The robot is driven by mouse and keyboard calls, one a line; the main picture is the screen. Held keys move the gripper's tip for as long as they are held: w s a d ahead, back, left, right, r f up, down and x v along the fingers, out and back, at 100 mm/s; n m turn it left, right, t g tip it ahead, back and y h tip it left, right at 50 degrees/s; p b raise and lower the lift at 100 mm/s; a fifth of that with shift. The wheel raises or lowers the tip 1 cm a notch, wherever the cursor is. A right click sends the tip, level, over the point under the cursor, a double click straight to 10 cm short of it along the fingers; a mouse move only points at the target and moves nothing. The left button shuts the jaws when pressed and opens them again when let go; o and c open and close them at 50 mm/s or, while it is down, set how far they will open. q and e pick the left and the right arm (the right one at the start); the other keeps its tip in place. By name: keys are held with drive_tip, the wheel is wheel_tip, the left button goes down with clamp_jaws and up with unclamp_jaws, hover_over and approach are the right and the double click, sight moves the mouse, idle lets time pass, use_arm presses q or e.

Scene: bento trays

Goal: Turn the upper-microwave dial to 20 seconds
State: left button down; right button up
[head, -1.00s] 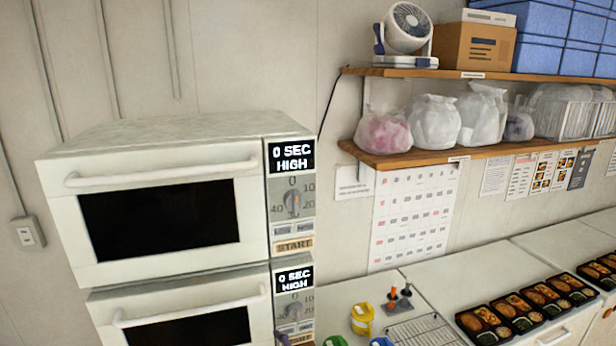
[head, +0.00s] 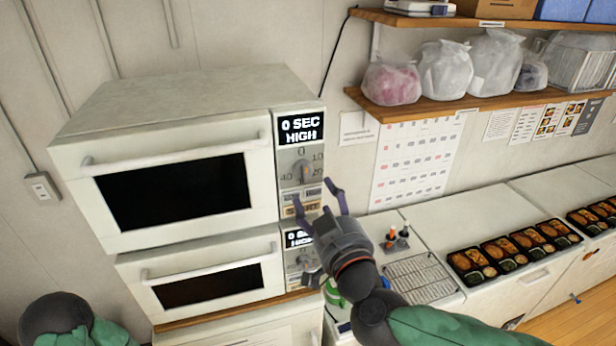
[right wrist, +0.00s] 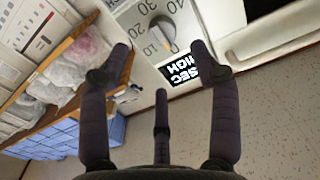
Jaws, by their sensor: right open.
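The upper microwave (head: 180,100) is white with a shut door. Its grey dial (head: 303,172) sits below a display (head: 300,128) reading "0 SEC HIGH". In the right wrist view the dial (right wrist: 163,33) lies between and beyond the fingertips, its numbers around it and the display (right wrist: 184,68) nearby. My right gripper (head: 314,194) is open and empty, with its purple fingers just below the dial in the head view and partly over the button area. I see no contact with the dial. My left gripper is out of view; only part of that arm shows.
The lower microwave (head: 205,286) stands directly below, its panel partly hidden by my right gripper. A counter with a wire rack (head: 418,278) and bento trays (head: 510,250) lies to the right. Shelves with bags (head: 445,70) hang above it. The wall before the calendar (head: 415,160) is clear.

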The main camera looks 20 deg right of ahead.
sight(306, 178)
drive_tip(key=w, duration=0.8)
drive_tip(key=shift+w+a, duration=0.15)
drive_tip(key=shift+w, duration=0.05)
drive_tip(key=shift+s+f, duration=0.1)
drive_tip(key=c, duration=1.1)
